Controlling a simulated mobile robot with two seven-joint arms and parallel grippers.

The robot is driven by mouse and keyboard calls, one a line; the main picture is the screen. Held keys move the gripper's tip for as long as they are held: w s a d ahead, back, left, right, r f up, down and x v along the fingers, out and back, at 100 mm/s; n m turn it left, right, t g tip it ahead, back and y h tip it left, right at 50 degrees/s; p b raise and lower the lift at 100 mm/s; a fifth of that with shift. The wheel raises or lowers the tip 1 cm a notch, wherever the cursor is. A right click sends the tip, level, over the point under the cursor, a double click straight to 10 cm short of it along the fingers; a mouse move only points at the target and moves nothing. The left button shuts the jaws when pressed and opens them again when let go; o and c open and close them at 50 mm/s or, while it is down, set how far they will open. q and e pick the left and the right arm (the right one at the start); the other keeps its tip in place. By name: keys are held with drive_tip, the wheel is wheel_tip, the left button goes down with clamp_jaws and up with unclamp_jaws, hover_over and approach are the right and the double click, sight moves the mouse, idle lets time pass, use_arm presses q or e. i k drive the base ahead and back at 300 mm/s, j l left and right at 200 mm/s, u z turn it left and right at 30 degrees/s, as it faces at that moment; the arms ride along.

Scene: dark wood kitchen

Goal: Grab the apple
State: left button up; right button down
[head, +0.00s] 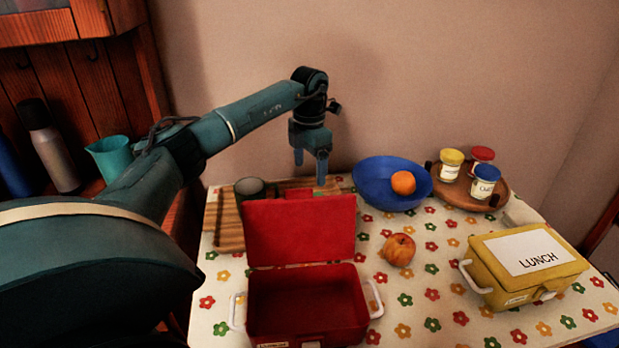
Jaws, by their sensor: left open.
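A red and yellow apple (399,249) lies on the flowered tablecloth, right of the open red lunchbox (307,300) and in front of the blue bowl (376,186). My left gripper (310,170) is open and empty, its fingers pointing down. It is up and to the left of the apple in the picture, above the wooden board and behind the raised red lid. My right gripper is not in view.
An orange (403,182) sits in the blue bowl. A closed yellow lunchbox (525,262) stands at the right. Several jars stand on a round wooden tray (449,190). A dark cup (250,190) and the wooden board (228,226) are behind the red lunchbox.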

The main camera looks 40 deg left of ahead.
sight(400, 250)
drive_tip(key=k+j, duration=0.2)
drive_tip(key=k, duration=0.3)
drive_tip(key=k+j, duration=0.2)
drive_tip(key=k, duration=0.25)
drive_tip(key=k+j, duration=0.2)
drive_tip(key=k, duration=0.3)
